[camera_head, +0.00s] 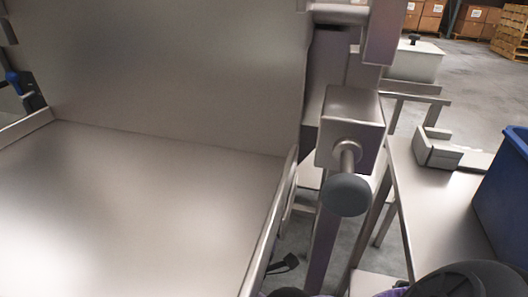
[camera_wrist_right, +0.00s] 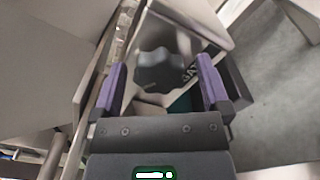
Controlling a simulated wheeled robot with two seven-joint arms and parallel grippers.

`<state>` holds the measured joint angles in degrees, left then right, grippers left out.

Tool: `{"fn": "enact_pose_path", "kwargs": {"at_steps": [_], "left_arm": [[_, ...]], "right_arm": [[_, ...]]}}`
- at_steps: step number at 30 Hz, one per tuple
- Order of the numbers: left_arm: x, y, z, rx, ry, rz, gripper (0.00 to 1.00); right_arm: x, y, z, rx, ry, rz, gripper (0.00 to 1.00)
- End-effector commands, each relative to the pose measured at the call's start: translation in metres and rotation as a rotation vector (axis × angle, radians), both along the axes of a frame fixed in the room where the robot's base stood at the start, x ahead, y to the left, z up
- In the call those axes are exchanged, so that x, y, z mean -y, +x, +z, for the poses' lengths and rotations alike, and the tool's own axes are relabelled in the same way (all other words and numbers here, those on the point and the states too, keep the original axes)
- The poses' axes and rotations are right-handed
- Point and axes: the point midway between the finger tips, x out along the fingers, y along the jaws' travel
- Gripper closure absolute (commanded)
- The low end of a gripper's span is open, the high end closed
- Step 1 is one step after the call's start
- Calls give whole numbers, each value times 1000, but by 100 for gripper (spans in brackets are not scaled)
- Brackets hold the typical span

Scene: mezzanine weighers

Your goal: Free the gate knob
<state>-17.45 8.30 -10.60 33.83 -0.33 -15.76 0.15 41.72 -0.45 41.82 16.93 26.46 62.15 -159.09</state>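A dark grey round knob (camera_head: 348,193) sticks out on a short metal shaft from a square metal block (camera_head: 350,118) in the head view. In the right wrist view a dark lobed knob (camera_wrist_right: 158,72) stands in front of a metal face with partly hidden lettering that begins "GA". My right gripper (camera_wrist_right: 161,88) is open, its two purple fingers apart on either side of the knob's outline. I cannot tell how far the knob is from the fingertips; no contact shows. My left gripper is not in view.
A large metal pan (camera_head: 150,190) with an upright back panel fills the left. A metal table (camera_head: 435,205) at right carries a grey bracket-like piece (camera_head: 437,150) and a blue bin (camera_head: 505,190). A lidded container (camera_head: 415,62) stands behind. Open floor (camera_head: 470,85) lies beyond.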

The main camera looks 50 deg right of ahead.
Motion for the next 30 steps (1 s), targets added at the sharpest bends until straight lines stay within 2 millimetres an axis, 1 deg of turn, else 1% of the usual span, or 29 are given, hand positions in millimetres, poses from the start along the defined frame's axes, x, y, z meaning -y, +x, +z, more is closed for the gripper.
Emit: {"fn": "enact_pose_path", "kwargs": {"at_steps": [5,7,8,12,15,18,22,30], "left_arm": [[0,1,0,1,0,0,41],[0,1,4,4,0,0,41],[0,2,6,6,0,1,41],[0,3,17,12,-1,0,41],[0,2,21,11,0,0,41],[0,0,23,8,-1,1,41],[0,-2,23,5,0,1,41],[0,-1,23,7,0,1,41]], "right_arm": [[-1,0,1,1,0,-1,3],[-7,-3,2,2,1,1,3],[-12,-6,2,2,1,1,3],[-45,-22,4,2,2,2,3],[-66,-33,3,1,4,2,3],[-80,-41,1,2,1,1,3],[-88,-46,0,1,0,0,3],[-88,-46,0,0,0,0,3]]}}
